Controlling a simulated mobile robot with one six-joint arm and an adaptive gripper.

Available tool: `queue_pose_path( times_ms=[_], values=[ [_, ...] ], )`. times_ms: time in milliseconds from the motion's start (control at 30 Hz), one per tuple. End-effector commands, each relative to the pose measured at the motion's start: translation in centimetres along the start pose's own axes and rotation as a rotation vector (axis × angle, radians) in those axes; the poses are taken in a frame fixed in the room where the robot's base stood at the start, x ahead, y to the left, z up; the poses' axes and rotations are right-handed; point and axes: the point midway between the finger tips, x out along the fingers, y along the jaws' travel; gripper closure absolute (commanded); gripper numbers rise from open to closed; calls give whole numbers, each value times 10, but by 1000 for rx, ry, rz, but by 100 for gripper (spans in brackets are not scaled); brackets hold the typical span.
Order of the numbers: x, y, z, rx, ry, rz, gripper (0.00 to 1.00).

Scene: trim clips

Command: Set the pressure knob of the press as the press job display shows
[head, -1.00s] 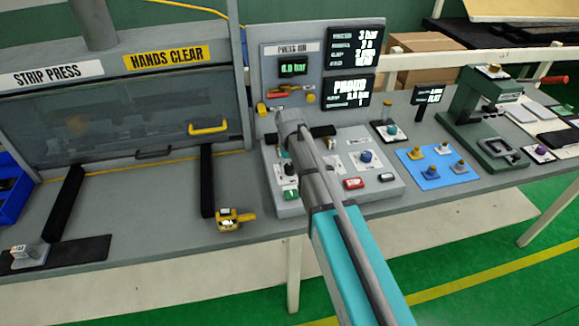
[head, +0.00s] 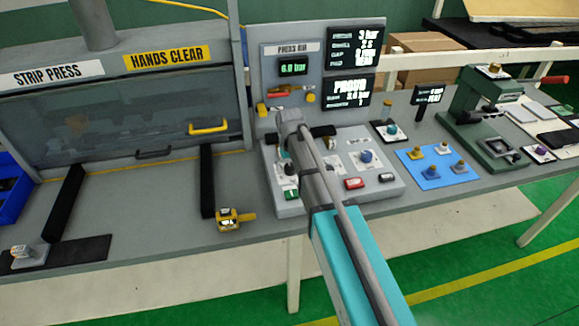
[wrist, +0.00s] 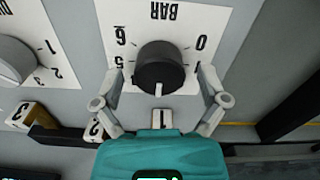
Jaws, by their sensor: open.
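The pressure knob (wrist: 160,66) is black and round, on a white dial plate marked BAR, which appears upside down in the wrist view. Its white pointer faces the bottom of that picture, toward my palm. My gripper (wrist: 160,77) is open, with one finger on each side of the knob; contact cannot be told. In the head view my arm covers part of the control panel. The press job display (head: 356,41) shows 3 bar on its top line; lower lines are blurred.
A grey knob (wrist: 12,62) on another dial is beside it. Several numbered blocks sit near my fingers, one marked 2 (wrist: 97,130). The press air readout (head: 293,67) shows about 6.0 bar.

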Motion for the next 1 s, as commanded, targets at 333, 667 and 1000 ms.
queue_pose_path(
  times_ms=[333, 667, 1000],
  values=[
    [0, 1, 0, 201, 0, 0, 7],
    [0, 2, 0, 420, 0, 0, 7],
    [0, 2, 1, 643, 0, 0, 7]
  ],
)
